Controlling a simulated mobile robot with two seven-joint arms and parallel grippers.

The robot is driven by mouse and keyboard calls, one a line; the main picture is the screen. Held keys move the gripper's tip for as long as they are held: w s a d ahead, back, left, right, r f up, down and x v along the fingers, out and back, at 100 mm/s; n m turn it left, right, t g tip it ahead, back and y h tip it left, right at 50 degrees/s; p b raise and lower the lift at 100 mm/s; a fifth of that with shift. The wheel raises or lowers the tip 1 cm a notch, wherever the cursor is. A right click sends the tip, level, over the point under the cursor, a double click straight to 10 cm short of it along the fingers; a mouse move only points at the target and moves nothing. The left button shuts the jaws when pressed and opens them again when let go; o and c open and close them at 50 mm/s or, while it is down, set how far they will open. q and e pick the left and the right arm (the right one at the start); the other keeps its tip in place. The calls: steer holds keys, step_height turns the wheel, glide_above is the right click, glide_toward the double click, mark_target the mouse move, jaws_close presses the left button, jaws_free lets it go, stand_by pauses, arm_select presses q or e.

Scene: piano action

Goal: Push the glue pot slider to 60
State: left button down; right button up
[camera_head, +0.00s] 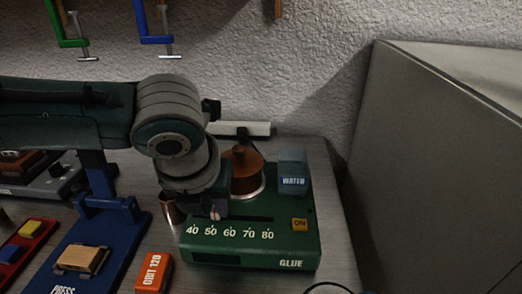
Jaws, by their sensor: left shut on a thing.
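The green glue pot unit (245,262), marked GLUE, sits on the bench with a scale from 40 to 80 on its top. A dark slider slot (255,218) runs above the numbers. My left gripper (215,212) reaches down from the left to the slot and is shut on the slider's knob, just above the 50 mark. The fingers and wrist hide most of the knob. The brown lidded pot (243,168) stands behind, partly covered by my wrist. My right gripper is not in view.
An orange GRIT 120 block (153,272) and blue PRESS (86,267) stand left. A grey panel (440,165) bounds the right side.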

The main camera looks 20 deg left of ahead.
arm_select(q)
steer(key=d, duration=0.1)
steer(key=w+d, duration=0.1)
steer(key=shift+d, duration=0.3)
steer(key=c, duration=0.8)
jaws_free()
steer(key=p+v, duration=0.2)
steer(key=v, duration=0.8)
steer(key=shift+f, duration=0.1)
